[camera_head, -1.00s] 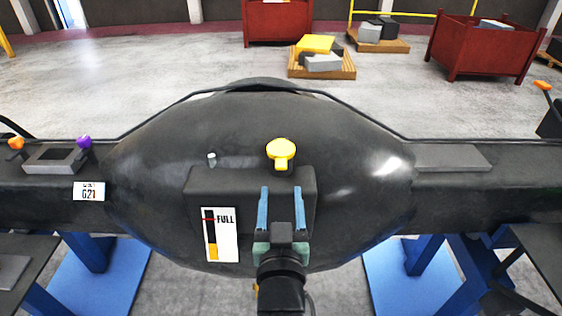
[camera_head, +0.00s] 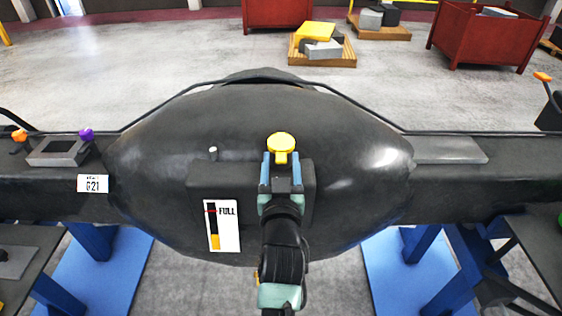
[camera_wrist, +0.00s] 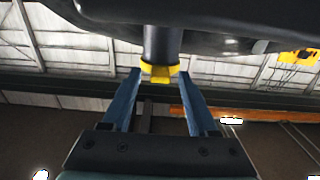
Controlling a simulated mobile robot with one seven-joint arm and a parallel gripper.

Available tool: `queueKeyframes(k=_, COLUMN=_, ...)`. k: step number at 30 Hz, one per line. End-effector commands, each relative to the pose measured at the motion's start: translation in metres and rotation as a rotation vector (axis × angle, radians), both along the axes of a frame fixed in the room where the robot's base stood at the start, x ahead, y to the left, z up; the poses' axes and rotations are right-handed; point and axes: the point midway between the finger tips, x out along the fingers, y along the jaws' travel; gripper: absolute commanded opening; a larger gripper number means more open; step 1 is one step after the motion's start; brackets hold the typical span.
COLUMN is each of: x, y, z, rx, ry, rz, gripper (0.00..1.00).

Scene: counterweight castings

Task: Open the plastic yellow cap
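The yellow cap (camera_head: 281,142) sits on the black, bulging casting (camera_head: 170,150), near its middle. It also shows in the wrist view (camera_wrist: 160,75), at the end of a dark neck (camera_wrist: 161,44). My gripper (camera_head: 281,157) is open, and its two blue fingers point at the cap. In the wrist view my gripper's fingertips (camera_wrist: 161,74) are on either side of the cap, with a gap visible on both sides. The fingers do not appear to touch it. In the head view the fingers hide the lower part of the cap's surroundings.
A label marked FULL (camera_head: 222,226) and a small grey peg (camera_head: 213,153) are left of the cap. A black hose (camera_head: 160,112) runs behind it. Orange and purple knobs (camera_head: 86,134) stand at far left. Pallets and red bins (camera_head: 480,40) are far behind on open floor.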

Motion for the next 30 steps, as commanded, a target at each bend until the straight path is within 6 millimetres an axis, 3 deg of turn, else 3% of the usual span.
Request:
queueKeyframes(k=1, x=-0.0002, y=0.0000, z=-0.0001, rx=0.000, ry=0.000, rz=0.000, gripper=0.51)
queueKeyframes(k=9, x=-0.0003, y=0.0000, z=-0.0002, rx=0.000, ry=0.001, rz=0.000, gripper=0.02)
queueKeyframes(k=10, x=-0.0003, y=-0.0001, z=-0.0002, rx=0.000, ry=0.001, rz=0.000, gripper=0.00)
queueKeyframes(k=30, x=-0.0004, y=-0.0001, z=-0.0005, rx=0.000, ry=0.001, rz=0.000, gripper=0.00)
